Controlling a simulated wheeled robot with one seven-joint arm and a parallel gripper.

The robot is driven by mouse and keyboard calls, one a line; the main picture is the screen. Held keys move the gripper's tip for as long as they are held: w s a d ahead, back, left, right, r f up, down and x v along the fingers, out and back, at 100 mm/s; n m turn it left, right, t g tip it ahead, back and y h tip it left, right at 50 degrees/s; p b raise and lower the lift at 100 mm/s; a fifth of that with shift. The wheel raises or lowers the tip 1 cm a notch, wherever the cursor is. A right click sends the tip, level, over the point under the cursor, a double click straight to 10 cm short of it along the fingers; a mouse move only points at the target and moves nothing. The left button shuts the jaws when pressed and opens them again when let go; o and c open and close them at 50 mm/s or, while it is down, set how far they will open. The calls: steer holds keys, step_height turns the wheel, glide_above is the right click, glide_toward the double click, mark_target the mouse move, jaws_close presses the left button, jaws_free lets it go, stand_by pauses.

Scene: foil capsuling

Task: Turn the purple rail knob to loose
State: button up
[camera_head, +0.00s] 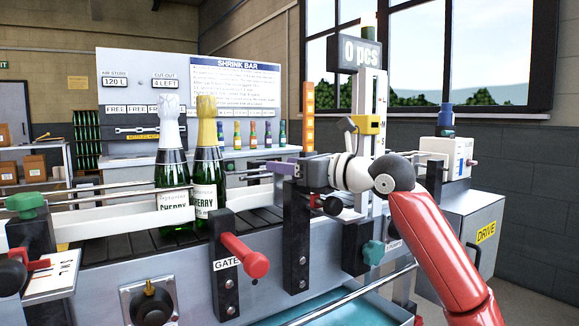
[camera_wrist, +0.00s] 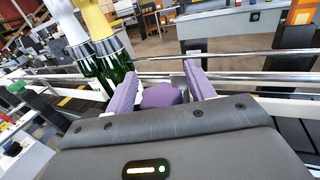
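The purple rail knob (camera_wrist: 161,96) shows in the wrist view, low between the two purple fingers of my gripper (camera_wrist: 162,75). The fingers stand apart on either side of it, with a narrow gap at the right finger; contact at the left finger is unclear. In the head view my gripper (camera_head: 274,167) reaches left over the conveyor's near side, at rail height. There I cannot tell the knob apart from the purple fingers. The knob's loose or tight setting cannot be read.
Metal guide rails (camera_wrist: 245,58) run just beyond the fingers. Two bottles, one white-topped (camera_head: 171,175) and one gold-topped (camera_head: 208,165), stand on the conveyor to the left. A red gate handle (camera_head: 245,256) juts out below my gripper. A green knob (camera_head: 26,203) is at far left.

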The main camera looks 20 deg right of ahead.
steer(key=shift+v, duration=3.95)
